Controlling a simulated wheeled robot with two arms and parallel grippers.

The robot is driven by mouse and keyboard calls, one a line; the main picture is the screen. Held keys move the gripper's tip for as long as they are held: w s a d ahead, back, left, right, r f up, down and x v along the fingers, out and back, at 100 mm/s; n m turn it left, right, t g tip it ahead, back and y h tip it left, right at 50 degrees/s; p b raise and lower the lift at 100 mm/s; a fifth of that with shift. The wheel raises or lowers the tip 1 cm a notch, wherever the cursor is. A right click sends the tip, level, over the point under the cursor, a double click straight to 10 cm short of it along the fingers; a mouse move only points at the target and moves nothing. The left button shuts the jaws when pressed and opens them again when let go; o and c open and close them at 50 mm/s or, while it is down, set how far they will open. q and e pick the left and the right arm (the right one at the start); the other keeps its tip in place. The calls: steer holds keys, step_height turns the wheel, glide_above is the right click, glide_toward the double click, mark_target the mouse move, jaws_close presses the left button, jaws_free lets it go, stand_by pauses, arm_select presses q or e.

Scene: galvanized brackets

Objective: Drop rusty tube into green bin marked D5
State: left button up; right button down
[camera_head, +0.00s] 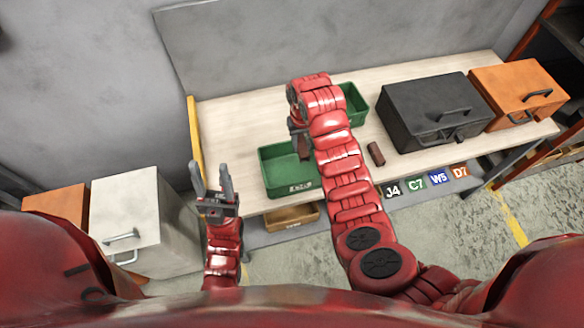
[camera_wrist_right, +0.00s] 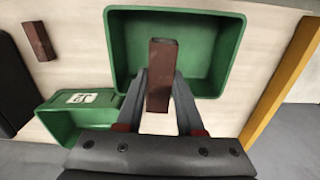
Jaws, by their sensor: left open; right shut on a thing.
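In the right wrist view my right gripper (camera_wrist_right: 161,88) is shut on a rusty brown tube (camera_wrist_right: 162,60). The tube is over a green bin (camera_wrist_right: 240,35), whose inside looks empty. This bin (camera_head: 262,172) is the nearer one in the head view, with a white label on its front that is too small to read surely. A second green bin (camera_head: 357,105) is behind my right arm; in the right wrist view this bin (camera_wrist_right: 45,122) has a label seen upside down. My right gripper (camera_head: 300,148) is mostly hidden in the head view. My left gripper (camera_head: 210,176) is open and empty, left of the nearer bin.
Another rusty tube (camera_head: 375,153) lies on the pale bench (camera_head: 235,115). A black case (camera_head: 425,105) and an orange case (camera_head: 515,90) stand to its right. A yellow post (camera_head: 193,140) is at the bench's left end. A brown bin (camera_head: 292,217) is below.

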steer(key=shift+a+f, duration=0.25)
step_height(320, 180, down, 5)
steer(key=shift+f+b, duration=0.2)
steer(key=shift+b, duration=0.9)
steer(key=shift+c, duration=2.2)
jaws_free()
steer(key=shift+r, duration=0.1)
